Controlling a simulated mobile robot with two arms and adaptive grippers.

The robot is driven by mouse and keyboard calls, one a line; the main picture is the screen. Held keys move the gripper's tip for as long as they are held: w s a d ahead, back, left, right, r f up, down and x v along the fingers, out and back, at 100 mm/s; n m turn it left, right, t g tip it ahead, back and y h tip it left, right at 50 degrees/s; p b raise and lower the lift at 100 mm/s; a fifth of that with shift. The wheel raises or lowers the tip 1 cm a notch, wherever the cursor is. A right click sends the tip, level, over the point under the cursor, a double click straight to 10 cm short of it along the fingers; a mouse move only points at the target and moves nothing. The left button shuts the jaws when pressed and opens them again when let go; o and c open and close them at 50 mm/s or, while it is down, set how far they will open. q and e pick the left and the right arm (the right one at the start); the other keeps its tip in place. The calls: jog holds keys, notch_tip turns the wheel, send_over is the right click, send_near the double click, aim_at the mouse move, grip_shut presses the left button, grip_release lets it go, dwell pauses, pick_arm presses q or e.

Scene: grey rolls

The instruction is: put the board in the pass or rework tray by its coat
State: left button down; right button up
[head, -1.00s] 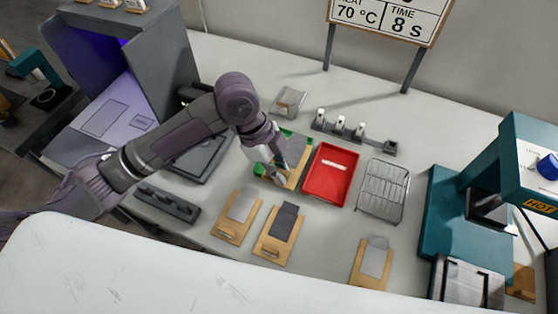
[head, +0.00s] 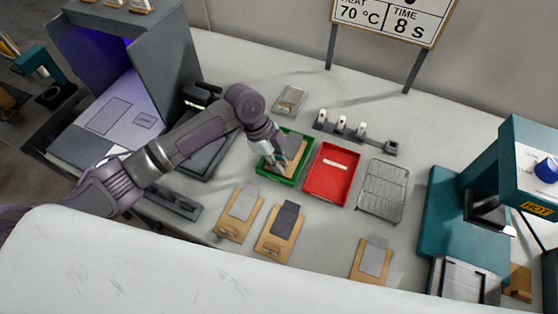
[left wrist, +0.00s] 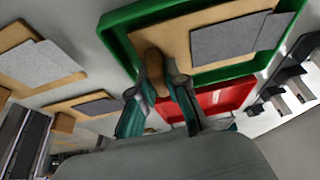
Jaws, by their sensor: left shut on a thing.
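The board (head: 298,160) is a tan panel with a grey coat patch, inside or just over the green tray (head: 276,179). In the left wrist view its tan face (left wrist: 178,38) and grey patch (left wrist: 230,40) lie within the green rim (left wrist: 118,43). My left gripper (head: 276,168) is over the tray's near left side. In the left wrist view its fingers (left wrist: 163,85) are shut on the board's brown grip. I cannot tell whether the board touches the tray floor. The red tray (head: 326,184) stands right of the green one, holding only a white label strip. My right gripper is not in view.
Several other boards lie along the near edge, including one with a dark patch (head: 281,226) and one farther right (head: 371,262). A wire rack (head: 383,190) stands right of the red tray. A teal press (head: 450,230) is at the right, a grey booth (head: 150,55) at the left.

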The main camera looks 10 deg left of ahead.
pick_arm(q)
jog(key=shift+f, duration=0.1)
jog(key=c, duration=1.5)
grip_release()
jog(key=shift+o, duration=0.2)
jog(key=b+v, duration=0.1)
jog(key=v, duration=1.1)
